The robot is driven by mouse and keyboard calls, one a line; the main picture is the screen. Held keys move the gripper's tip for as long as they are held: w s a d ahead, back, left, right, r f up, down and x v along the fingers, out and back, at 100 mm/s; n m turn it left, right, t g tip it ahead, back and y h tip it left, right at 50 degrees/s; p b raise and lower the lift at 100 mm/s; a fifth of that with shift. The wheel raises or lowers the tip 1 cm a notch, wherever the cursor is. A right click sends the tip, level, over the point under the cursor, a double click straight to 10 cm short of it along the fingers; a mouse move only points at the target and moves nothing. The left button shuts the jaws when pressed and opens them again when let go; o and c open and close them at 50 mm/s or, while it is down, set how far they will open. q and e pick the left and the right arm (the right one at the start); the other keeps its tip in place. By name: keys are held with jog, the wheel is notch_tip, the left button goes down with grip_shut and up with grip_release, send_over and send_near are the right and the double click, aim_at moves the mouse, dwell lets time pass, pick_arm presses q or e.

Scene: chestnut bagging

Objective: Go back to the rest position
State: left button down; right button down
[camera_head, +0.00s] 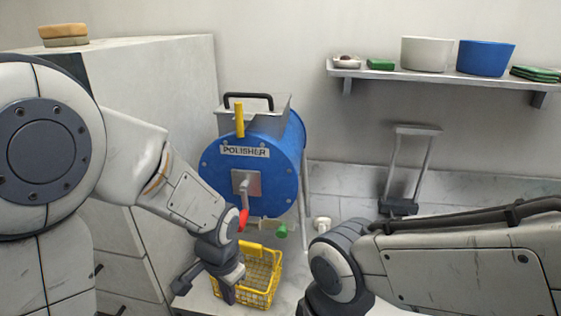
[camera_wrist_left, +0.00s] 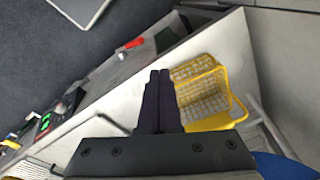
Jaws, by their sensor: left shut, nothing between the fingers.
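My left gripper (camera_head: 228,296) hangs in front of the blue polisher, at the left side of the yellow basket, overlapping it in the head view. In the left wrist view its two dark fingers (camera_wrist_left: 159,76) are together with nothing between them. The yellow wire basket (camera_wrist_left: 205,95) lies to the right of the fingers there and looks empty. In the head view the basket (camera_head: 262,275) stands below the polisher. My right arm comes in from the right, bent at a grey joint; its gripper is outside the picture.
The blue polisher (camera_head: 260,170) has a red-gripped crank (camera_head: 243,218) facing my left arm. A tall pale cabinet (camera_head: 150,75) stands at left. A wall shelf (camera_head: 440,76) holds a white bowl (camera_head: 426,53) and a blue bowl (camera_head: 486,58). A grey metal frame (camera_head: 410,165) stands at right.

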pick_arm(q)
jog(key=s+a+r+n+t, duration=0.1)
jog(key=s+a+n, duration=0.1)
jog(key=a+n, duration=0.55)
jog(key=s+d+r+m+g, duration=0.1)
jog(key=s+d+r+m, duration=0.2)
jog(key=s+d, duration=0.3)
jog(key=s+d+r+m+g+h, duration=0.1)
jog(key=s+d+r+m, duration=0.2)
jog(key=s+d, duration=0.4)
jog(key=shift+s+d+m, duration=0.25)
jog(key=shift+d+m, duration=0.05)
jog(key=shift+m, duration=0.45)
jog(key=shift+a, duration=0.1)
